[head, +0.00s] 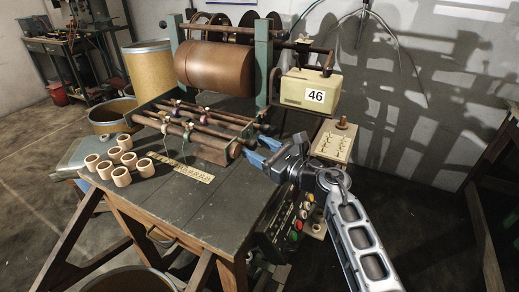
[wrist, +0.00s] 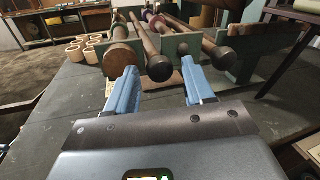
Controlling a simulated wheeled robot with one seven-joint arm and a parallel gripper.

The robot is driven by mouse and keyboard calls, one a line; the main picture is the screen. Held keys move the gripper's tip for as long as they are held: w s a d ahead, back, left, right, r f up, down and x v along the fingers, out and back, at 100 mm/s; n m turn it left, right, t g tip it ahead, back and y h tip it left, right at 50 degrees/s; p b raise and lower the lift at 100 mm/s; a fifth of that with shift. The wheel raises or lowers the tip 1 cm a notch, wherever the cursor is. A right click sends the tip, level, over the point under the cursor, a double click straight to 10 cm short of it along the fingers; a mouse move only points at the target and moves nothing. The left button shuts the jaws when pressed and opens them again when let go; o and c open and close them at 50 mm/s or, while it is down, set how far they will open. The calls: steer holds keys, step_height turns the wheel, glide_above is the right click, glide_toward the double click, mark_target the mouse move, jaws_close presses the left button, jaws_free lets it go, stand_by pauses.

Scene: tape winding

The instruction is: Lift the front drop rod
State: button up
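The front drop rod (head: 185,133) is a thin brown rod lying across the near side of the winding frame. In the wrist view, a dark rod with a rounded knob end (wrist: 158,68) points toward me and appears to be this rod. My gripper (head: 252,151) is at the right end of the rods. Its two blue fingers (wrist: 161,70) are apart, with the knob between or just beyond their tips. I cannot tell whether they touch it. A second knobbed rod (wrist: 222,58) lies to the right, outside the fingers.
A large brown drum (head: 214,68) stands behind the rods. A cream box marked 46 (head: 307,89) is at the right. Several wooden rings (head: 122,177) and a yellow ruler (head: 194,174) lie on the dark table (head: 175,215). A round wooden roller end (wrist: 120,60) is close to the left finger.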

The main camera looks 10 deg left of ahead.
jaws_close()
stand_by(0.3)
steer(key=shift+r, duration=0.1)
